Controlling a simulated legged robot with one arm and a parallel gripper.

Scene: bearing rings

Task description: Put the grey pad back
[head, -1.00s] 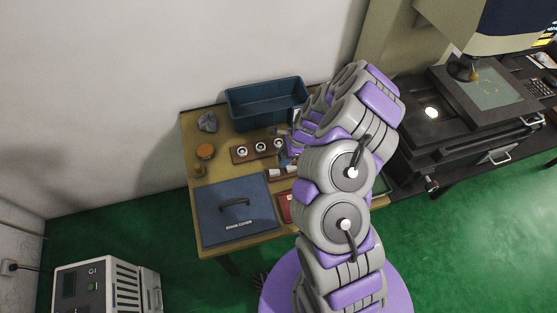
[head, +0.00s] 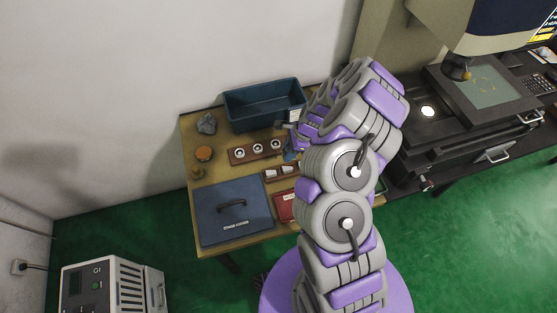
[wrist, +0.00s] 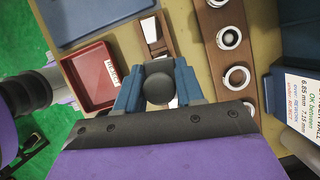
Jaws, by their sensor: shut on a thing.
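My gripper (wrist: 158,90) has blue fingers and is shut on a dark grey, rounded thing, the grey pad (wrist: 158,88), in the wrist view. It is over the small wooden rack (wrist: 153,30) with pale pieces, between the red tray and the ring board. Whether the pad touches anything below is hidden. In the head view the fingers are mostly hidden by my arm, near the small rack (head: 272,174). A wooden board (head: 241,157) with several rings stands just behind; it also shows in the wrist view (wrist: 215,70).
A blue bin (head: 262,118) stands at the table's back. A grey lump (head: 207,123) and a round orange-brown item (head: 204,153) lie at the left. A blue lidded case (head: 230,225) fills the front left, beside a red tray (wrist: 92,84). A labelled card (wrist: 300,105) is at right.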

